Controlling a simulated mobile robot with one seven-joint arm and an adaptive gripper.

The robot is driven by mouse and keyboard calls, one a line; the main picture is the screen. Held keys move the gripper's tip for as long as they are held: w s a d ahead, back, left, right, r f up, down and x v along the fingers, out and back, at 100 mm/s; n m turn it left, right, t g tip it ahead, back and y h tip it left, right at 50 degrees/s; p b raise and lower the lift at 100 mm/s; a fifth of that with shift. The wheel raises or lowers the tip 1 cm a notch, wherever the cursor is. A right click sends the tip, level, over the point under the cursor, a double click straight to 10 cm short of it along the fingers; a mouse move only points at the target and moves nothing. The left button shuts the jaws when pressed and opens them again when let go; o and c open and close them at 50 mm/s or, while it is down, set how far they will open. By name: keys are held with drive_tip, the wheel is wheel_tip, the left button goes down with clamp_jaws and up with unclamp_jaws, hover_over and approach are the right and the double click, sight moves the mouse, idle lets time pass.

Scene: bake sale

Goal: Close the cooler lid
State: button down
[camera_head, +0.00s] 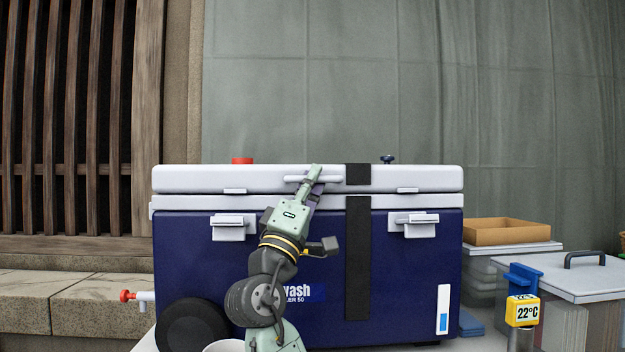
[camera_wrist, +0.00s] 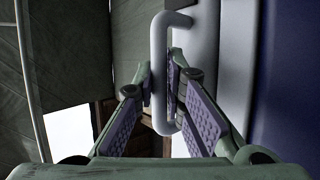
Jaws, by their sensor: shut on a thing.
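The cooler (camera_head: 410,275) is a large dark blue box with a white rim, in the middle of the head view. Its white lid (camera_head: 240,180) lies level across the top, with a thin dark seam between lid and rim. My gripper (camera_head: 317,172) is at the lid's front edge, shut on the white lid handle (camera_head: 297,179). In the wrist view the handle (camera_wrist: 159,75) is a white bar between the two finger pads of my gripper (camera_wrist: 160,88). Whether the lid is fully seated cannot be told.
White latches (camera_head: 234,226) sit on the cooler's front, left and right of my arm. A black strap (camera_head: 357,260) runs down the front. A red spigot (camera_head: 127,296) sticks out at left.

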drive_tip(key=c, duration=1.9)
unclamp_jaws()
drive_tip(key=shift+w+f, duration=0.15)
drive_tip(key=shift+f, duration=0.25)
drive_tip(key=v, duration=1.2)
drive_tip(key=shift+r, duration=0.15)
drive_tip(key=shift+s, duration=0.2)
